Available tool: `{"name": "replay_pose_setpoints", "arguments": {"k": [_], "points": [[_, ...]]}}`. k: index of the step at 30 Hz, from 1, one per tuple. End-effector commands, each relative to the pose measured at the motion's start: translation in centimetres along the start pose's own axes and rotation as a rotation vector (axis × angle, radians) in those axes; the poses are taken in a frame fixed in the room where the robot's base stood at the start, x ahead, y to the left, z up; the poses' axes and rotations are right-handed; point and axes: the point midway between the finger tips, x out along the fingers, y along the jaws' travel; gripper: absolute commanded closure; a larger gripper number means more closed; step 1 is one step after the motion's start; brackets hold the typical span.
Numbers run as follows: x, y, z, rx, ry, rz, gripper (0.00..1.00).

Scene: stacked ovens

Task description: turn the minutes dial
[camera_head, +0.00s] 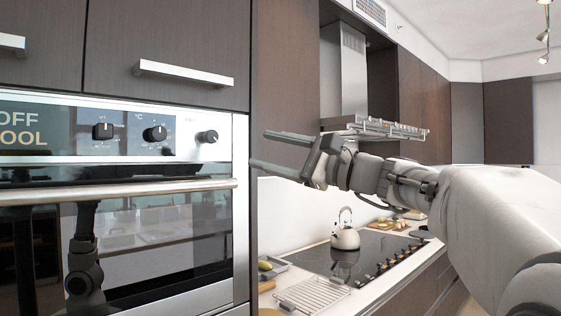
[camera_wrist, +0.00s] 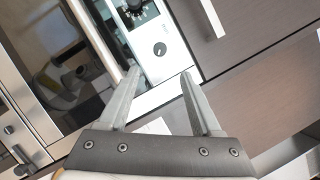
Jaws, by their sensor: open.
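The upper oven's control panel (camera_head: 130,150) carries three dark round dials in a row: a left dial (camera_head: 103,131), a middle dial (camera_head: 155,133) beside a °C mark, and a right dial (camera_head: 207,136). The label that would mark the minutes dial is too small to read. My gripper (camera_head: 258,149) is open and empty, to the right of the right dial and apart from it. In the wrist view my gripper (camera_wrist: 160,74) has its fingers spread. One round dial (camera_wrist: 160,48) shows just beyond the gap between the fingertips.
The oven's long handle (camera_head: 120,191) runs below the panel. A cabinet handle (camera_head: 183,73) juts out above it. A kettle (camera_head: 345,236) stands on the hob to the right, with a wire rack (camera_head: 313,295) nearby. The space before the panel is clear.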

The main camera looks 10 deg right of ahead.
Motion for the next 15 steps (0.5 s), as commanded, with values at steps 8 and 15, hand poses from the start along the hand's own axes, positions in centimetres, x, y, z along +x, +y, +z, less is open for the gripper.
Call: {"name": "replay_pose_setpoints", "arguments": {"k": [8, 15], "points": [[-4.3, 0.0, -0.1, 0.001, 0.001, -0.001, 0.34], [-5.0, 0.0, 0.0, 0.001, -0.001, 0.001, 0.34]]}}
